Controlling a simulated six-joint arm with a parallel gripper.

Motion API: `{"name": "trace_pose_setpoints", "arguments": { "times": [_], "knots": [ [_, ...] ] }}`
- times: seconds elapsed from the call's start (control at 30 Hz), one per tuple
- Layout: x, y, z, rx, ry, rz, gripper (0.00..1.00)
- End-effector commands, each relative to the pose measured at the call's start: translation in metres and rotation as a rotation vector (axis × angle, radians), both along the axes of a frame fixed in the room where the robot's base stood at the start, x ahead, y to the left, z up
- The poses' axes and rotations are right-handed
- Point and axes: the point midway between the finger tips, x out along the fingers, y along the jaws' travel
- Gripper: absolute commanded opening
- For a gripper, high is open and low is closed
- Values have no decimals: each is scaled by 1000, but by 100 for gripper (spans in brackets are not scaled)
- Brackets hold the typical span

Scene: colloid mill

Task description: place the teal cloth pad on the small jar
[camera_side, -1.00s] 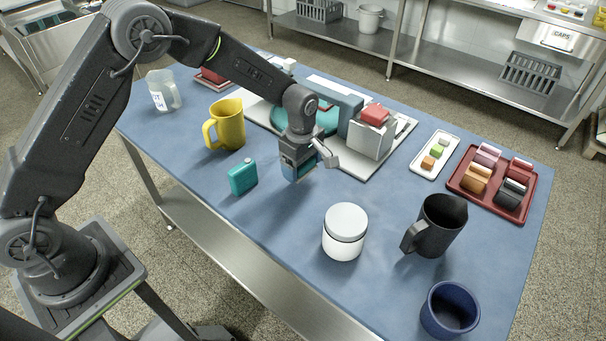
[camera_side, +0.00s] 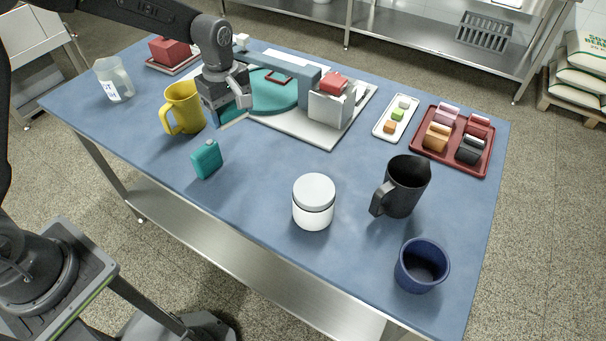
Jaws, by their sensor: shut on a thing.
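The small jar (camera_side: 314,203) is white with a pale grey lid and stands upright on the blue table, front of centre. Nothing lies on its lid. My gripper (camera_side: 232,113) is at the back left, between the yellow jug and the mill, well away from the jar. It is shut on the teal cloth pad (camera_side: 234,117). Only a thin teal strip of the pad shows below the jaws; the rest is hidden by the gripper.
The yellow jug (camera_side: 183,108) and teal flask (camera_side: 206,159) stand near my gripper. The mill on its pale board (camera_side: 318,133) is beside it. A black jug (camera_side: 405,185) and navy cup (camera_side: 421,267) stand right of the jar. The table between flask and jar is clear.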

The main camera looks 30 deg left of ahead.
Motion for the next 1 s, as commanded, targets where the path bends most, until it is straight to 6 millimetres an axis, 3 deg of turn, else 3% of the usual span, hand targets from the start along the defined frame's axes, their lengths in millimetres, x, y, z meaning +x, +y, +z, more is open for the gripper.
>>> {"name": "trace_pose_setpoints", "arguments": {
  "times": [0.03, 0.2, 0.43, 0.57, 1.0],
  "knots": [
    [-2, -22, 13, -1, -6, -84, 56],
    [-17, -80, 45, -1, -6, -330, 56],
    [-35, -122, 68, -2, -2, -518, 56],
    [-38, -140, 63, -1, 1, -544, 56],
    [-45, -227, 9, -1, 0, -540, 56]
  ]
}}
